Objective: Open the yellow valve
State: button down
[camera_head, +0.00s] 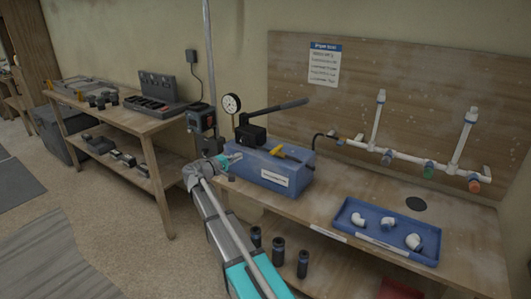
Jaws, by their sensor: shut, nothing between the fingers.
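The yellow valve handle (278,150) sits on top of the blue pump box (272,174), toward its right half. It lies at a slant, and its pivot is too small to make out. My gripper (234,158) is at the left end of the box, left of the yellow handle and apart from it. It is shut and empty; its fingertips are small and hard to make out. From this view I cannot tell whether it touches the box.
A black pump lever (275,111) rises over the box, beside a round gauge (232,103). A white pipe rig (405,160) runs along the backboard. A blue tray (352,209) with white fittings lies right. Another bench (125,119) with tools stands left.

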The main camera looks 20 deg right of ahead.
aim_at(274, 151)
jog(key=shift+d, duration=0.15)
jog(key=d, duration=1.1)
jog(key=shift+s+d, duration=0.15)
jog(key=shift+s, duration=0.05)
jog(key=shift+a, duration=0.25)
dwell(0.4)
jog(key=shift+t, duration=0.3)
